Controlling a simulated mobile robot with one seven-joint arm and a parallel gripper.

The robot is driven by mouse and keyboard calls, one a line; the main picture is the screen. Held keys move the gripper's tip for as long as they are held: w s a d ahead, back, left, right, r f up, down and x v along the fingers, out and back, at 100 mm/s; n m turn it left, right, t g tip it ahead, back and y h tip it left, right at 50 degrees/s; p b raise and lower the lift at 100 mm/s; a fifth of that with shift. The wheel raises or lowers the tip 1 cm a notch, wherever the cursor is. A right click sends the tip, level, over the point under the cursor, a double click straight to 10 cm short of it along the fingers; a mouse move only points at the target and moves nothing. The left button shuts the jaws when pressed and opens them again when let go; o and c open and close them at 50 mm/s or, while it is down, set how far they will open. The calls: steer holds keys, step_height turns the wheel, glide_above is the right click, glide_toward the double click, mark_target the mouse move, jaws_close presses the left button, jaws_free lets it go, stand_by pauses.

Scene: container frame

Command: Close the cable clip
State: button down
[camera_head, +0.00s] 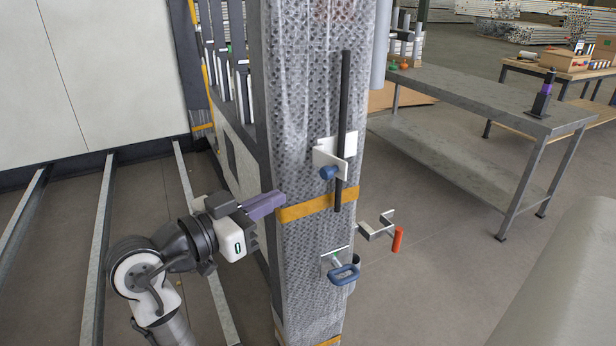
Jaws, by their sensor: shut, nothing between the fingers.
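A pale clip (340,143) is fixed to the front of the wrapped column, around or beside a dark vertical cable (343,100). I take it to be the cable clip. Its front plate, with a blue knob (328,173) at the lower end, appears to stand out from the back plate; how far it stands open I cannot tell. My gripper (282,200) has purple fingers, shut and empty. It is to the left of the clip and lower, by the column's left edge near an orange band. It appears apart from the clip.
The wrapped column (300,100) carries an orange band (305,208). Below are a plate with a blue handle (345,272) and a metal bracket with an orange-red handle (397,239) jutting right. A grey workbench (470,95) stands behind right. Floor rails lie left.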

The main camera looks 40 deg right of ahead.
mark_target(325, 175)
steer(key=d+p, duration=0.2)
steer(key=d, duration=0.7)
steer(key=shift+w+d, duration=0.15)
steer(key=shift+w, duration=0.05)
steer(key=shift+s+d, duration=0.15)
